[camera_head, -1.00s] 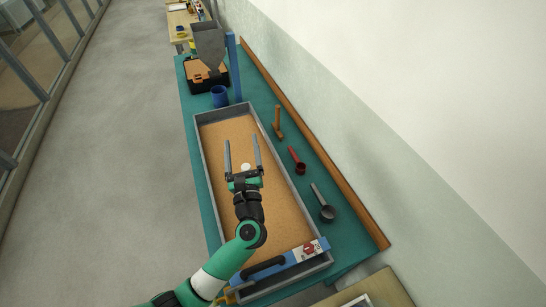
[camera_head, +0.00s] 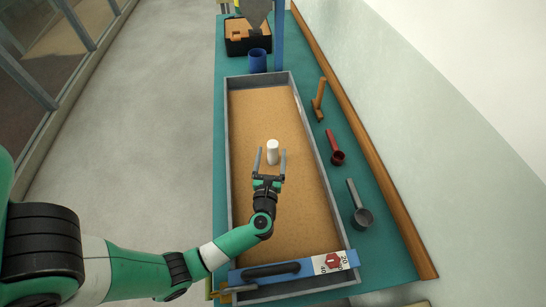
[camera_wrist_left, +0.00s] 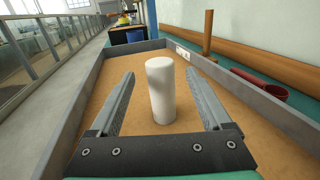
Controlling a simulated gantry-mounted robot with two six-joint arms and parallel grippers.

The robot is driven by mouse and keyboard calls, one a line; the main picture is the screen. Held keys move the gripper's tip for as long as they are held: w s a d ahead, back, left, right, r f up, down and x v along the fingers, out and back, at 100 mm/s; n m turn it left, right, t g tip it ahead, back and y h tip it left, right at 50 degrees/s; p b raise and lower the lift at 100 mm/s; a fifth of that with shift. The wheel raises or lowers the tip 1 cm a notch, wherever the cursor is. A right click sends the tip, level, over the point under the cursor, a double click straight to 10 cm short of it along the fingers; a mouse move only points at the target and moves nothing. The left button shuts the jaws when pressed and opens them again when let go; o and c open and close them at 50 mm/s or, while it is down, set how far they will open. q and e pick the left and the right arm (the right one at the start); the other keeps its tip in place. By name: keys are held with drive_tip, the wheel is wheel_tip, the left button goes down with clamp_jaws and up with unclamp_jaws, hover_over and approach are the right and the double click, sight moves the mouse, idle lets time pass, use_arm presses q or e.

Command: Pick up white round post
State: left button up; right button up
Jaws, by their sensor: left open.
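The white round post (camera_head: 273,152) stands upright on the sand in the long grey tray (camera_head: 228,150). My left gripper (camera_head: 270,153) is open, with a finger on each side of the post in the head view. In the left wrist view the post (camera_wrist_left: 161,90) stands between the two fingers of the left gripper (camera_wrist_left: 161,100), with a gap on both sides. Whether the post is fully between the fingertips or just beyond them is hard to tell. My right gripper is not in view.
A blue bar with a black handle (camera_head: 270,270) crosses the tray's near end. Sand around the post is clear.

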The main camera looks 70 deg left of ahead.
use_arm(q)
drive_tip(key=b+x, duration=0.1)
drive_tip(key=x, duration=0.6)
drive_tip(key=shift+d, duration=0.1)
clamp_jaws()
idle(1.2)
